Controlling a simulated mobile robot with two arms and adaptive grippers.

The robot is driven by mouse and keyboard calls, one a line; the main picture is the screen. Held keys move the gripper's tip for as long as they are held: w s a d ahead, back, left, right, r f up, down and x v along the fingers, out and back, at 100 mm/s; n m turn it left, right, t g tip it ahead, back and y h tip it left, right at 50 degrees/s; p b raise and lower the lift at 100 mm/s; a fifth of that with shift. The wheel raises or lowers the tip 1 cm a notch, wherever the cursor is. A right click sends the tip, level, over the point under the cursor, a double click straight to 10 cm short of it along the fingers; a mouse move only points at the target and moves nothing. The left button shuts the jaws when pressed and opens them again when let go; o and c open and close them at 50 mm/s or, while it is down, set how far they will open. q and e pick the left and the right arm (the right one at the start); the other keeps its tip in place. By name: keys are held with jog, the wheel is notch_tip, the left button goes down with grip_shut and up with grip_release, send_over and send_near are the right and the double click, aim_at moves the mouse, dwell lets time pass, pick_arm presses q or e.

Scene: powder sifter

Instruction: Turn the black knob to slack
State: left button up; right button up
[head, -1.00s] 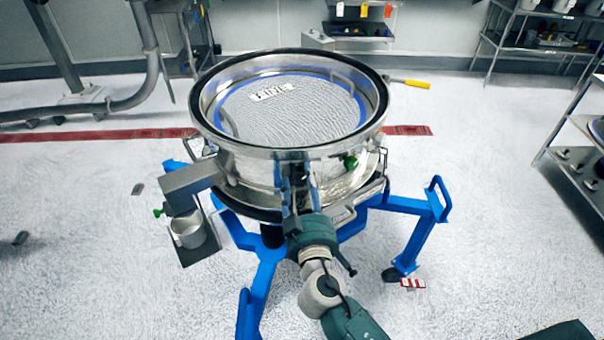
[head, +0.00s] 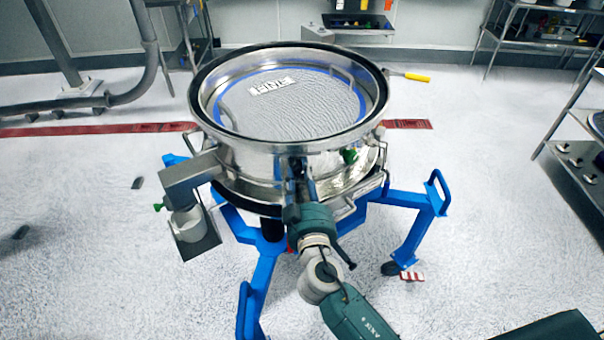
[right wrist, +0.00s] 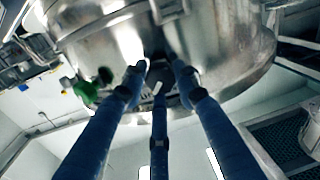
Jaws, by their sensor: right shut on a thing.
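The sifter (head: 270,165) is a round steel drum on a blue stand, with an open top and a mesh screen inside. My right gripper (head: 300,172) reaches up to the front of the drum wall in the head view. In the right wrist view its blue fingers (right wrist: 160,78) close around a small dark thing, apparently the black knob (right wrist: 161,72), against the steel. The fingers hide most of the knob, so I cannot tell its turn. My left gripper is not in view.
A green knob (head: 350,156) sits on the drum right of my gripper and also shows in the right wrist view (right wrist: 88,92). A steel spout (head: 190,178) with a pot below juts out left. Blue stand legs (head: 415,225) spread around; open floor lies beyond.

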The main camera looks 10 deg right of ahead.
jog(key=shift+r, duration=0.25)
jog(key=n+b, duration=0.1)
jog(key=n, duration=0.2)
jog(key=shift+a+r+n, duration=0.1)
jog(key=shift+n, duration=0.3)
jog(key=n, duration=0.2)
jog(key=shift+r+n, duration=0.1)
jog(key=shift+n, duration=0.3)
jog(key=n, duration=0.2)
jog(key=shift+a+n, duration=0.1)
jog(key=shift+n, duration=0.3)
jog(key=n, duration=0.7)
jog(key=shift+a+p, duration=0.1)
jog(key=shift+p, duration=0.3)
jog(key=shift+f+n, duration=0.25)
jog(key=shift+n, duration=0.35)
jog(key=shift+f, duration=0.1)
